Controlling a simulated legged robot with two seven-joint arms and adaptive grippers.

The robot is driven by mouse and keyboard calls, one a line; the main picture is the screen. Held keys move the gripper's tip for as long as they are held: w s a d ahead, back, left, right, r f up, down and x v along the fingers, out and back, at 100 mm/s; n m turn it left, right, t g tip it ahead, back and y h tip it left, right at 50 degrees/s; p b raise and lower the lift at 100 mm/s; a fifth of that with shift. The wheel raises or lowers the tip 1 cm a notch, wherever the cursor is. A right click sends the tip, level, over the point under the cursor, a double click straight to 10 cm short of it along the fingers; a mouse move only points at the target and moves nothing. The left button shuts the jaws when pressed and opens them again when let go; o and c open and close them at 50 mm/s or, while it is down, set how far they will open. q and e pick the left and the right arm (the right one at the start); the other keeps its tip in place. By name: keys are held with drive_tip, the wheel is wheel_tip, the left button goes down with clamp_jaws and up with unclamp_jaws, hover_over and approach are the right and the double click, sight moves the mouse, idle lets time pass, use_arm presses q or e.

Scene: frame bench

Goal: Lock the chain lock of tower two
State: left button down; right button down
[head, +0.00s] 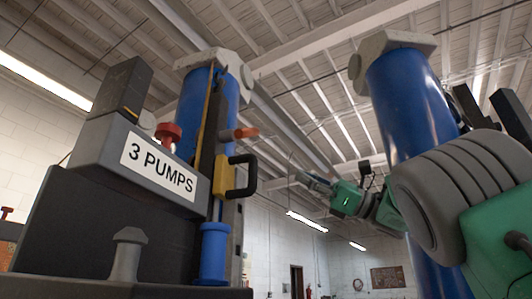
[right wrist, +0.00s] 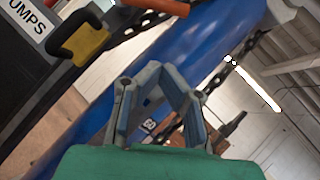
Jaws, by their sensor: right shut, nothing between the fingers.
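Two blue towers with pale caps stand in the head view, a left one (head: 191,108) and a right one (head: 411,103). I cannot tell which is tower two. An orange handle (head: 246,133) sticks out at the left tower's side, and also shows at the top of the right wrist view (right wrist: 158,6). Beside it there, a dark perforated or chain-like strip (right wrist: 149,21) crosses the blue column (right wrist: 190,45). My right gripper (head: 312,183) points left between the towers, shut and empty, apart from the handle. Its fingers also show in the right wrist view (right wrist: 158,74). My left gripper is out of view.
A dark grey "3 PUMPS" box (head: 100,150) with a red knob (head: 168,132) stands at the left. A yellow-and-black handle (head: 222,174) and a blue cylinder (head: 214,252) are beside it.

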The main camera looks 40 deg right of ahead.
drive_tip(key=s+r+p+x, duration=0.1)
drive_tip(key=p+x, duration=0.5)
drive_tip(key=x, duration=0.6)
drive_tip(key=shift+r+p, duration=0.3)
drive_tip(key=shift+r, duration=0.2)
drive_tip(key=shift+s, duration=0.2)
drive_tip(key=shift+a+r+n+b, duration=0.15)
drive_tip(key=shift+r+n+b, duration=0.15)
drive_tip(key=shift+n, duration=0.2)
